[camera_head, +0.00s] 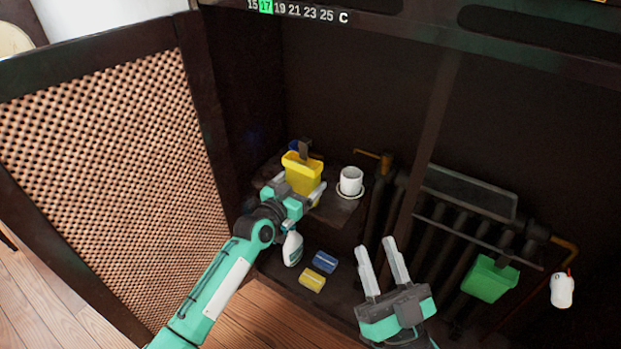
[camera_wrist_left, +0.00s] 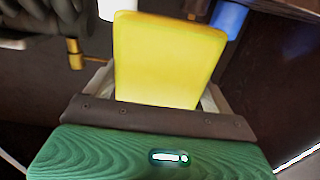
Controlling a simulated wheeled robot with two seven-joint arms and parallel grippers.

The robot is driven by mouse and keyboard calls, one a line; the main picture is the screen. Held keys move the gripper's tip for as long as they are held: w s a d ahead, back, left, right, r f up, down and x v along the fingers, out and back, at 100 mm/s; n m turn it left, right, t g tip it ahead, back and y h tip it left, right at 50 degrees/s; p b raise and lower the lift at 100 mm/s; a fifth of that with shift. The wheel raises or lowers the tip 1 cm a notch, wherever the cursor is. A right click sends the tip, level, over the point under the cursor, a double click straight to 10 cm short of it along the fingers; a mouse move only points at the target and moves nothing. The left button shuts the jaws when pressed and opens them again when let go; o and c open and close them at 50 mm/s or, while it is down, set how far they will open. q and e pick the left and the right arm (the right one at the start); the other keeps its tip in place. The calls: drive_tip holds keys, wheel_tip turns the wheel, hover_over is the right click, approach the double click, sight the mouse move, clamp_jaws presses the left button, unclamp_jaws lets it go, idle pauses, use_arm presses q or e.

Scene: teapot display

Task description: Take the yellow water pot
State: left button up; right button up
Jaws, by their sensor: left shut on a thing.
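The yellow water pot (camera_head: 303,178) is at the small shelf inside the dark cabinet, with a dark piece rising at its top. My left gripper (camera_head: 296,194) is shut on the pot, its fingers on either side of it. In the left wrist view the yellow pot (camera_wrist_left: 168,62) fills the space between the fingers of my left gripper (camera_wrist_left: 155,95). Whether the pot's base touches the shelf is hidden. My right gripper (camera_head: 381,264) is open and empty, fingers pointing up, in front of the radiator.
A white cup (camera_head: 351,181) stands right of the pot on the shelf (camera_head: 329,211). A spray bottle (camera_head: 292,248), a blue sponge (camera_head: 325,262) and a yellow sponge (camera_head: 312,280) are below. A green container (camera_head: 489,279) hangs at the radiator (camera_head: 468,193). The woven door (camera_head: 120,190) stands open at left.

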use_arm(q)
drive_tip(key=p+v, duration=0.3)
drive_tip(key=v, duration=0.5)
drive_tip(key=shift+s+a, duration=0.2)
drive_tip(key=shift+s, duration=0.1)
drive_tip(key=shift+r, duration=0.15)
